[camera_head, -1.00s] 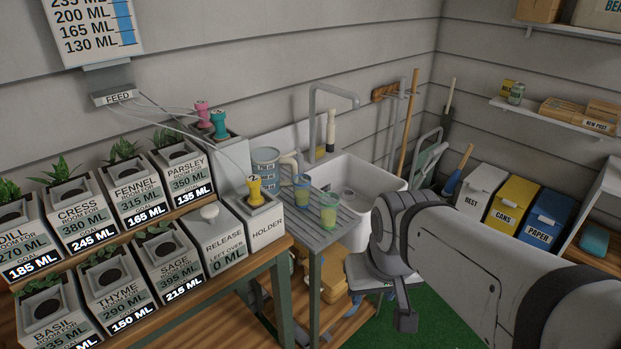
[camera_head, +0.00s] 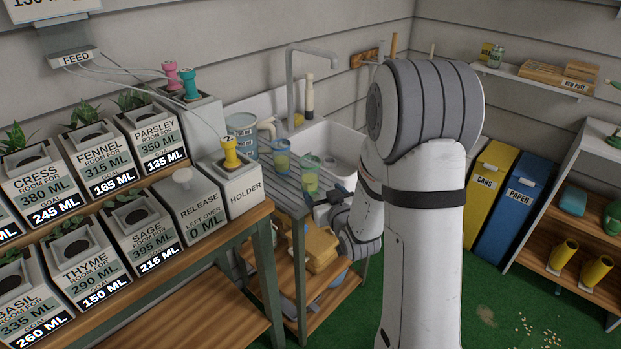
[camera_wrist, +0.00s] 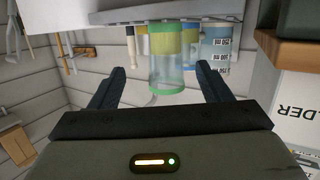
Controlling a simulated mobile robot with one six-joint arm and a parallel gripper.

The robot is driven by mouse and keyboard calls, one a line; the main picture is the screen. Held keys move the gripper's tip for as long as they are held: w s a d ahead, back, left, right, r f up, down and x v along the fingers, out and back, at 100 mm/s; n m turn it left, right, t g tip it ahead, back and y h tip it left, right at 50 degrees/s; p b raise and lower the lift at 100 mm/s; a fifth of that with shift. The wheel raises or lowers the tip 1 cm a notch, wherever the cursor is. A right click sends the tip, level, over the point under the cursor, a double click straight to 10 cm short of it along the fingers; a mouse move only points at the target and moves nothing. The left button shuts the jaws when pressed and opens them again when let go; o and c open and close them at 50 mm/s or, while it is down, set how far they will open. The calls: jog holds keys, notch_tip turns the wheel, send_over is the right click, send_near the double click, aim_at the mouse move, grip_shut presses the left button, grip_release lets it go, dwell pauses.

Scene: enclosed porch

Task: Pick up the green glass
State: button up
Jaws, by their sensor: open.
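The green glass (camera_head: 310,178) stands upright on the grey slatted drainer, near its front edge. It is see-through, with a green rim and base. In the wrist view, which looks upside down, the green glass (camera_wrist: 167,62) lies in line with the gap between my fingers. My gripper (camera_head: 327,199) is open and close to the glass on its near right side; the arm partly hides it. In the wrist view my gripper (camera_wrist: 160,70) has one finger to each side of the glass, with nothing gripped. I cannot tell whether the glass is between the fingers or just beyond them.
A blue glass (camera_head: 281,158) stands close behind the green one. A marked jug (camera_head: 243,134) is further back on the drainer (camera_head: 291,188). The sink (camera_head: 335,146) and tap (camera_head: 312,52) are behind. The holder block (camera_head: 243,188) stands to the left.

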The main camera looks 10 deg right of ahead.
aim_at(313, 182)
jog(key=w, duration=0.2)
jog(key=w+a+t+p, duration=0.1)
jog(key=w, duration=0.1)
jog(key=w+f+t+y, duration=0.1)
jog(key=w, duration=0.1)
jog(key=shift+w+a, duration=0.3)
jog(key=shift+a, duration=0.05)
jog(key=shift+w, duration=0.6)
jog(key=shift+c, duration=0.4)
jog(key=c, duration=1.1)
